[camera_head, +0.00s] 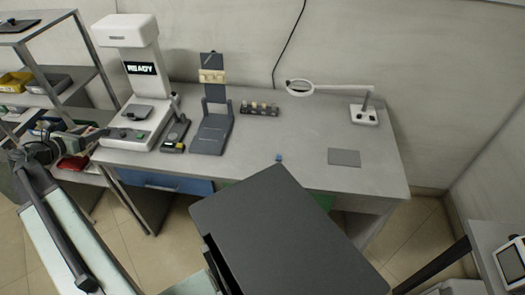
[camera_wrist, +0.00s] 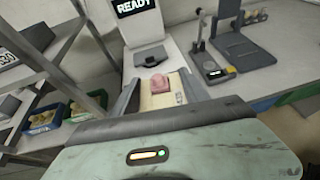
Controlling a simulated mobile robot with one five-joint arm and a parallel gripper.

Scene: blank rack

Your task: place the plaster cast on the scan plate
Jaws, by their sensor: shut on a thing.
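My gripper (camera_wrist: 160,92) shows in the wrist view with its dark jaws either side of a cream block with a pink top, which I take as the plaster cast (camera_wrist: 160,100). The jaws are shut on it. A small dark label-like mark shows on its right side. Beyond it stands the white scanner (camera_head: 128,60), whose screen reads READY. The dark scan plate (camera_head: 124,113) sits on the scanner's base and looks bare. It also shows in the wrist view (camera_wrist: 150,57), above the cast in the picture and apart from it. In the head view the cast cannot be made out.
Right of the scanner are a small device with a post (camera_head: 175,134), a dark upright stand (camera_head: 211,130) and a rack of several small pieces (camera_head: 259,109). Metal shelves (camera_head: 62,95) stand close left.

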